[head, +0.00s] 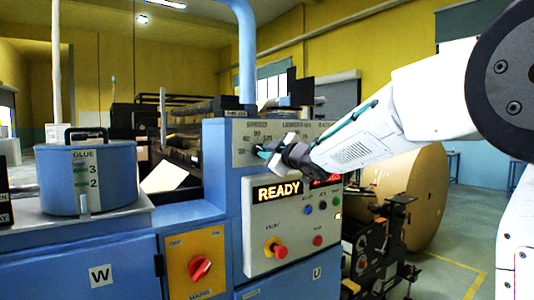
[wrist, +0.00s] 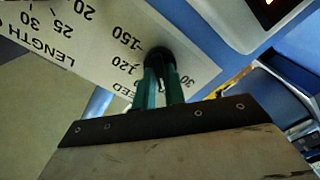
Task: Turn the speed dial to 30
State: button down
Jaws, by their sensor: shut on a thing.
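The speed dial is a small black knob (wrist: 157,54) on a pale scale plate (wrist: 90,35), seen upside down in the wrist view. The numbers 150, 120 and 30 show around it, with part of the word SPEED. The two green fingers of my gripper (wrist: 159,80) are shut on the knob. Its pointer is hidden, so I cannot tell which number it marks. In the head view my gripper (head: 265,151) is at the left part of the scale plate (head: 270,132) and covers the dial there.
Below the plate, a READY display (head: 278,191) sits above a red stop button (head: 280,251) and several small buttons. A blue glue pot (head: 110,180) stands at left, above an orange panel with a red switch (head: 200,268). A large kraft roll (head: 425,195) is behind my arm.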

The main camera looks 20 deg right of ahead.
jog(key=shift+n, duration=3.9)
jog(key=shift+f, duration=0.1)
jog(key=c, duration=1.5)
grip_release()
jog(key=shift+o, duration=0.2)
jog(key=v, duration=0.8)
